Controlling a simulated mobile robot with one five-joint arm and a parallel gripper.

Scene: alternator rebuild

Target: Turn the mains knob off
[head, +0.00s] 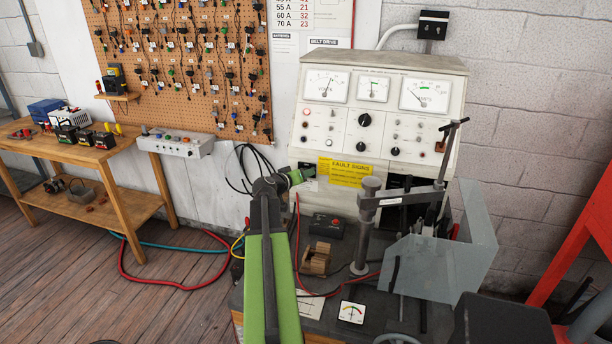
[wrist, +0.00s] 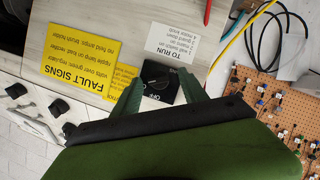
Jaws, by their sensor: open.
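The mains knob (wrist: 158,74) is a black rotary knob on a dark plate, with an "OFF" marking beside it, on the test bench's pale front panel. My gripper (wrist: 160,80) is open in the wrist view, with one green finger on each side of the knob plate. I cannot tell whether the fingers touch the knob. The knob's pointer setting is too small to read surely. In the head view my gripper (head: 303,176) is at the lower left of the panel, and the knob is largely hidden there.
A white "TO RUN" card (wrist: 173,42) and a yellow "FAULT SIGNS" card (wrist: 82,63) are on the panel near the knob. The test bench (head: 375,90) carries meters and other knobs. A post clamp (head: 366,225) and clear guard (head: 445,265) stand right of my arm.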

